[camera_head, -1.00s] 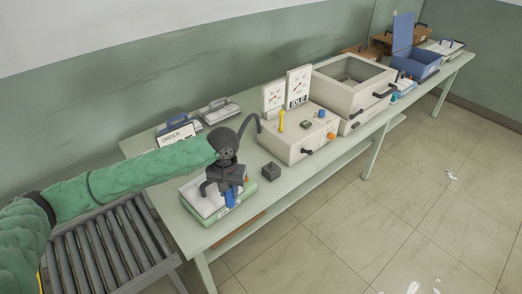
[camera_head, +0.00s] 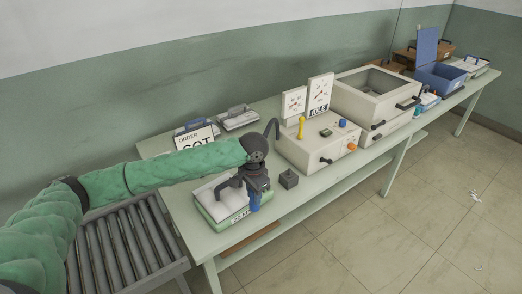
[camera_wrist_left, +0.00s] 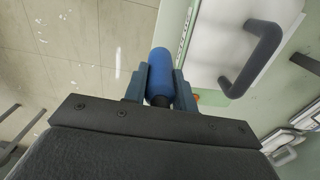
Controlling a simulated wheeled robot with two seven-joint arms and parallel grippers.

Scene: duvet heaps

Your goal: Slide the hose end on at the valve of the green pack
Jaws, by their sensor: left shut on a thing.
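The green pack (camera_head: 243,238) lies at the near left end of the bench, with a white top and a dark handle. The handle (camera_wrist_left: 262,50) shows large in the left wrist view. My left gripper (camera_head: 254,194) is over the pack's right side, shut on a blue cylinder (camera_head: 254,203), probably the hose end. In the left wrist view the blue cylinder (camera_wrist_left: 161,62) sits between both fingers (camera_wrist_left: 160,82), with a black part below it, beside the pack's edge. A small orange spot (camera_wrist_left: 195,98) shows by one finger. I cannot make out the valve or whether anything joins it.
A small dark block (camera_head: 289,180) stands right of the gripper. A beige console (camera_head: 310,155) marked IDLE and an open-topped beige box (camera_head: 375,90) stand farther along. An ORDER sign (camera_head: 195,137) stands behind my arm. A roller conveyor (camera_head: 125,245) is at the left.

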